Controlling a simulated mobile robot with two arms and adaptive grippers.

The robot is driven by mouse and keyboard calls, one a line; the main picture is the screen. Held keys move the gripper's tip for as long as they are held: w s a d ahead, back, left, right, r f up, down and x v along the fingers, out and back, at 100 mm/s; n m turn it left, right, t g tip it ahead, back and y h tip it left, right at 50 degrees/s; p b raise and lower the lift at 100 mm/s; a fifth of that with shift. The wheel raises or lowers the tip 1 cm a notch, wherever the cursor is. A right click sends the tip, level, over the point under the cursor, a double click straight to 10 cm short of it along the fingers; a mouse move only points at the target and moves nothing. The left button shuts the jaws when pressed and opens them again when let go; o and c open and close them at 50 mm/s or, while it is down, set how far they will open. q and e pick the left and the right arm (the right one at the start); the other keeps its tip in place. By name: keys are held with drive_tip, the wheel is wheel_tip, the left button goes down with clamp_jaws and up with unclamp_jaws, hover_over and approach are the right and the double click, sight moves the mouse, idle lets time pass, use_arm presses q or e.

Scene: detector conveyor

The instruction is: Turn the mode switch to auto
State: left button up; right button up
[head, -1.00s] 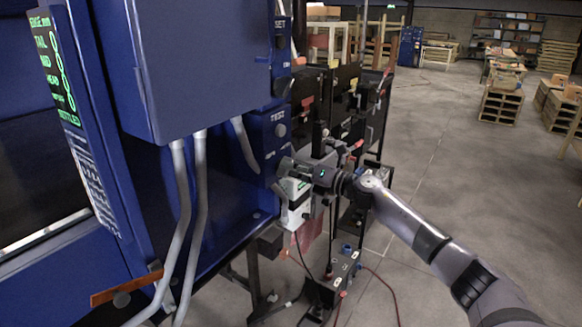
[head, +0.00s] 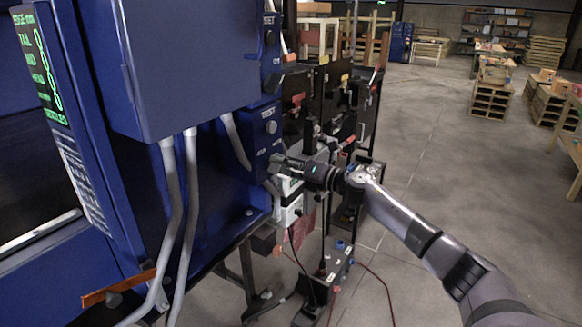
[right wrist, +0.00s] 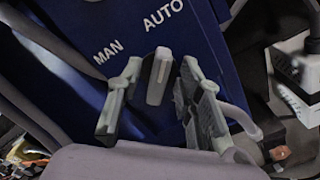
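The mode switch (right wrist: 160,76) is a grey bar-shaped knob on a blue panel in the right wrist view, with MAN printed to its left and AUTO above it. The knob's long side runs roughly up the picture toward AUTO. My right gripper (right wrist: 150,98) is open, with one finger on each side of the knob and visible gaps. In the head view my right gripper (head: 276,164) is at the lower part of the blue control box (head: 264,140), below the TEST label, and hides the knob there. My left gripper is not in view.
A large blue cabinet (head: 195,60) with grey conduits (head: 174,225) fills the left. A white device (head: 287,212) hangs just below my right gripper. Dark racks (head: 335,90) stand behind, and a box with cables (head: 322,285) sits low.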

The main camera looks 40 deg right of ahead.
drive_tip(key=v, duration=1.2)
idle(0.5)
